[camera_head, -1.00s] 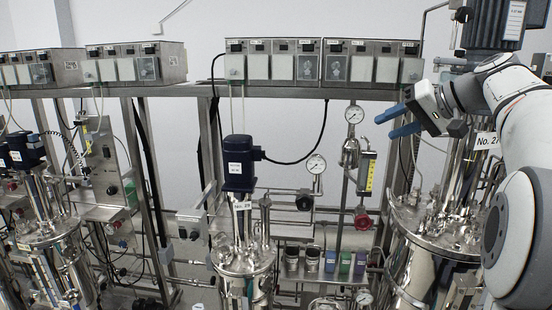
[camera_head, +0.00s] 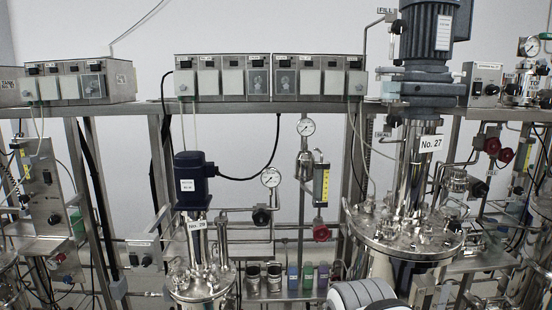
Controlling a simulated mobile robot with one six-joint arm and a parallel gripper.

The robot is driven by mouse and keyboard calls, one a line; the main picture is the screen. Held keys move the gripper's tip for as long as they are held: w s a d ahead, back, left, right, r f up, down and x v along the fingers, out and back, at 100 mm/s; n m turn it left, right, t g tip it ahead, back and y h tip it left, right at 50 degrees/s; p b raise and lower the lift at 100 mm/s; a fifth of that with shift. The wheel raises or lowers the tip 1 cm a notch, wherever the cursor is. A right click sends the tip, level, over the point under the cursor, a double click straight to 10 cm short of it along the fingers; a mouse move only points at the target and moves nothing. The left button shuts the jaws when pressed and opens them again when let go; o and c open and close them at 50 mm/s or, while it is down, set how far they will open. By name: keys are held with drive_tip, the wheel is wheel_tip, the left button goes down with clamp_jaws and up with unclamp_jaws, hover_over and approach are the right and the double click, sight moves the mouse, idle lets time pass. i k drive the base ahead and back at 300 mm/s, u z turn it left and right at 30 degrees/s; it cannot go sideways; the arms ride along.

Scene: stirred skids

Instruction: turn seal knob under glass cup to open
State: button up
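I cannot tell for certain which knob is the seal knob. A red knob (camera_head: 321,234) sits below a yellow-edged flow meter (camera_head: 321,184) right of centre. A small cup-like fitting (camera_head: 304,165), too small to tell whether glass, is beside the meter under a round gauge. A black knob (camera_head: 262,217) is to their left. A small label (camera_head: 381,135), possibly reading SEAL, is left of the No. 27 vessel. Two more red knobs show at the right, one of them upper (camera_head: 491,146). My gripper is not in view; only part of my arm shows at the bottom edge.
The steel No. 27 vessel (camera_head: 404,240) with its large grey motor stands right of centre. A smaller vessel (camera_head: 197,283) with a blue motor (camera_head: 192,180) stands left. Several small containers (camera_head: 293,277) line a low shelf. Control boxes (camera_head: 222,78) sit on the upper rail.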

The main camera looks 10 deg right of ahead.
sight(394, 121)
drive_tip(key=z, duration=0.8)
drive_tip(key=i, duration=0.3)
drive_tip(key=k, duration=0.5)
drive_tip(key=u, duration=0.25)
drive_tip(key=i, duration=0.55)
drive_tip(key=u, duration=0.2)
